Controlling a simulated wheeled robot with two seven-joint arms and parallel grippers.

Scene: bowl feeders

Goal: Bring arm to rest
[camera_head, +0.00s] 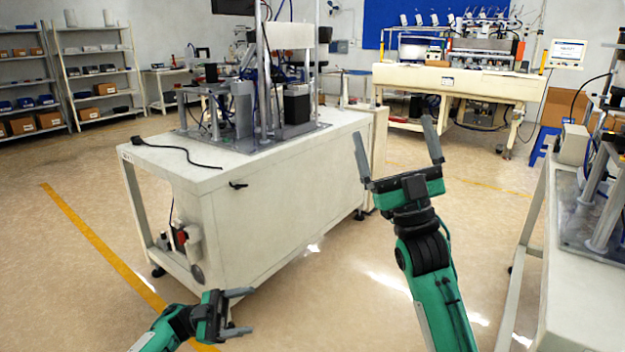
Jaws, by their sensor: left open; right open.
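My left gripper (240,312) is low in the picture, in front of the near end of the white machine bench. Its two grey fingers point right and are apart, with nothing between them. My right gripper (397,152) is raised right of the middle, over the floor between the benches. Its grey fingers point up and are spread wide, with nothing between them. Both wrists are green and black. Neither gripper visibly holds anything.
A white bench (250,200) with a machine and black cable (178,147) stands left of centre. Another bench (590,300) is at the right edge. A long workstation (460,82), a blue stool (543,143) and shelves (97,75) stand behind. Open floor lies between the benches.

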